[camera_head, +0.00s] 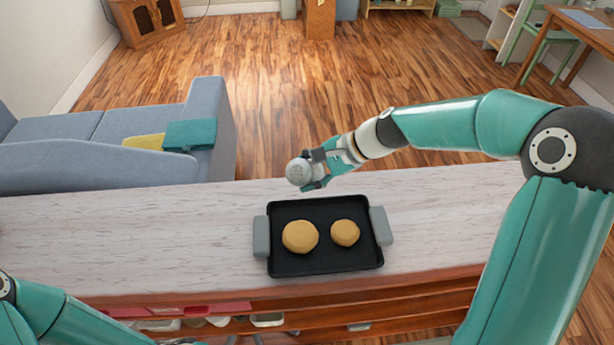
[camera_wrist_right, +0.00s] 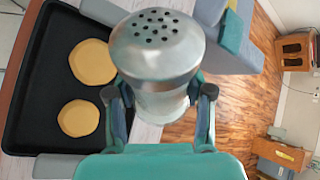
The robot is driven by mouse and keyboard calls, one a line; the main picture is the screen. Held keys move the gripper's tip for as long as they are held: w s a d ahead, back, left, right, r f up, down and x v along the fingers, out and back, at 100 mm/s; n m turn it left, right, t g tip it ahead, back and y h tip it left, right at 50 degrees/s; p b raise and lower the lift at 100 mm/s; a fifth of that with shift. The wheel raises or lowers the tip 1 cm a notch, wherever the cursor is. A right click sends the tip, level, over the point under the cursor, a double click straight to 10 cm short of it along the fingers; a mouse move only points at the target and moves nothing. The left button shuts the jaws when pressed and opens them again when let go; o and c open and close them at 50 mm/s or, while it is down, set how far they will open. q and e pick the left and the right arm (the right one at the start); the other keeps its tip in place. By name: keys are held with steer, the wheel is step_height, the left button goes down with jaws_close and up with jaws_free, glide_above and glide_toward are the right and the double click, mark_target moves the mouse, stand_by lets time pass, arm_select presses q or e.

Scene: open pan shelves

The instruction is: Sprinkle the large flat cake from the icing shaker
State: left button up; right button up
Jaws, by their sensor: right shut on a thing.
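The icing shaker (camera_head: 298,172) is pale metal with a domed, perforated cap. My right gripper (camera_head: 314,170) is shut around its body and holds it beyond the far edge of the black tray. The right wrist view shows the shaker (camera_wrist_right: 156,45) between both fingers (camera_wrist_right: 160,95), its holed cap clear of them. The large flat cake (camera_head: 300,237) is tan and lies on the left of the tray; it also shows in the right wrist view (camera_wrist_right: 92,62). The shaker is not over it. My left forearm shows at the lower left, with its gripper out of view.
A smaller tan cake (camera_head: 345,233) lies right of the large one. The black tray (camera_head: 325,265) has grey handles at both sides and rests on the pale counter (camera_head: 140,230). The counter is clear left of the tray. A blue sofa (camera_head: 90,165) stands beyond.

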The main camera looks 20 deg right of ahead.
steer(key=f+n+t+h+b, duration=0.1)
steer(key=t+h+b, duration=0.1)
steer(key=b, duration=0.1)
steer(key=f+n+t+h+b, duration=0.1)
steer(key=n+t+h+b, duration=0.1)
steer(key=t+b, duration=0.1)
steer(key=f+n+t+h+b, duration=0.2)
steer(key=b, duration=0.1)
steer(key=shift+s+a+t, duration=0.3)
steer(key=shift+d, duration=0.1)
stand_by(0.4)
steer(key=shift+s+d+b, duration=0.2)
steer(key=shift+d+b, duration=0.2)
steer(key=shift+d, duration=0.1)
steer(key=shift+r, duration=0.1)
steer(key=shift+a+h, duration=0.1)
steer(key=shift+h, duration=0.2)
steer(key=shift+w+a+p, duration=0.2)
steer(key=shift+a+p, duration=0.1)
steer(key=shift+a, duration=0.25)
steer(key=shift+w+a+p, duration=0.15)
steer(key=shift+a+p, duration=0.1)
steer(key=shift+a, duration=0.3)
